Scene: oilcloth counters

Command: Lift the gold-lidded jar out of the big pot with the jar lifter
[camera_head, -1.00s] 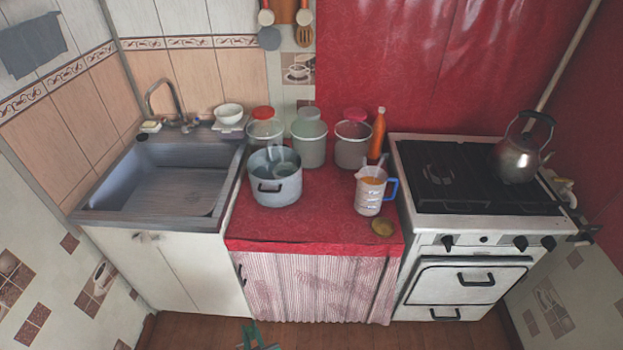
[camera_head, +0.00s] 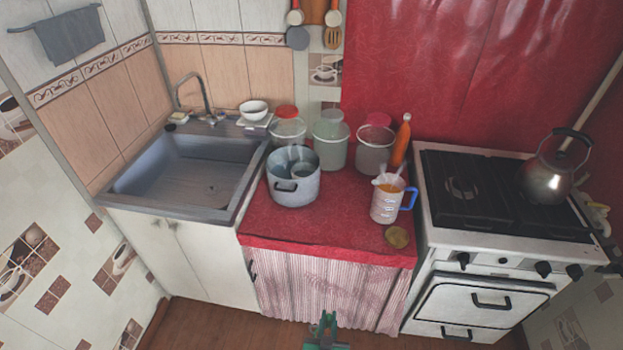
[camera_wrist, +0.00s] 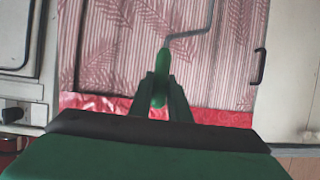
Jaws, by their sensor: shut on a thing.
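The big grey pot (camera_head: 293,190) stands on the red counter, beside the sink. Pale, rounded shapes show inside it, too small to tell apart; I cannot make out a gold lid there. A flat gold disc (camera_head: 397,238) lies near the counter's front right corner. My gripper (camera_head: 325,322) is low in front of the curtained cabinet, well below and apart from the pot. In the wrist view my gripper (camera_wrist: 160,95) is shut on the green handle of the jar lifter (camera_wrist: 164,62). Its bent metal rod runs up and out of the frame, so its far end is hidden.
A measuring jug (camera_head: 388,203) with a blue handle stands right of the pot. Several lidded containers (camera_head: 331,150) and an orange bottle (camera_head: 401,143) stand behind. The sink (camera_head: 190,178) is left; the stove (camera_head: 500,215) with a kettle (camera_head: 546,182) is right. The front counter is mostly clear.

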